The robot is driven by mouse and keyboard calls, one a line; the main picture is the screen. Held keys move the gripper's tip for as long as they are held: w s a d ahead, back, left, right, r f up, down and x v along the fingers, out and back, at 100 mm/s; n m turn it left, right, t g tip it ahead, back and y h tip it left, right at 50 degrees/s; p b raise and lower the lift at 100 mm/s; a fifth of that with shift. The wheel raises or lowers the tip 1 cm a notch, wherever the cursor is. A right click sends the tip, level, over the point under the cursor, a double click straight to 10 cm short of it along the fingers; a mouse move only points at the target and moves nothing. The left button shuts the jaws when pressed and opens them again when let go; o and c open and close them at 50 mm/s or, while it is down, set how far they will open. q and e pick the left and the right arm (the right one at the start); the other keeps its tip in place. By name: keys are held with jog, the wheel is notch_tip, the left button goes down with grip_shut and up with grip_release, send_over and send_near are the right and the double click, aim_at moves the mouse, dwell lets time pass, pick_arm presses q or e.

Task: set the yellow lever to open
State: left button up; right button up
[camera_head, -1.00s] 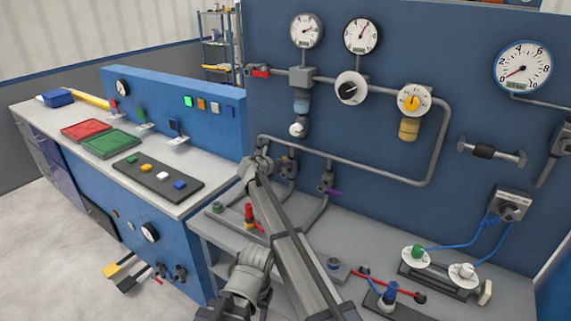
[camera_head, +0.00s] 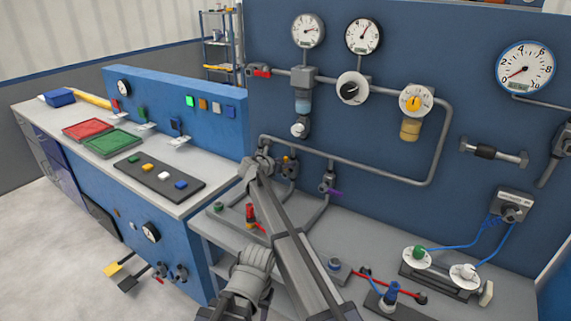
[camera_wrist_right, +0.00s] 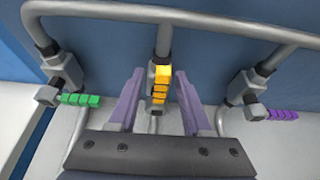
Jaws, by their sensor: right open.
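The yellow lever (camera_wrist_right: 160,84) is in the middle of the right wrist view, on a valve of the centre vertical pipe. Its segmented handle lines up with that pipe in the picture. It also shows small in the head view (camera_head: 288,160), partly behind my gripper. My right gripper (camera_wrist_right: 158,98) is open, with one purple-grey finger on each side of the yellow lever. I see gaps between fingers and handle; contact cannot be told. In the head view the right gripper (camera_head: 259,163) is small and seen from behind.
A green lever (camera_wrist_right: 80,99) is to the left and a purple lever (camera_wrist_right: 283,115) to the right, both lying crosswise to their pipes. A grey pipe (camera_wrist_right: 215,22) runs above the valves. The blue panel (camera_head: 220,190) and the bench (camera_head: 440,245) are close by.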

jog(key=shift+r, duration=0.15)
notch_tip(320, 180, up, 10)
jog(key=p, duration=1)
jog(key=shift+f, duration=0.2)
jog(key=shift+s+d, duration=0.1)
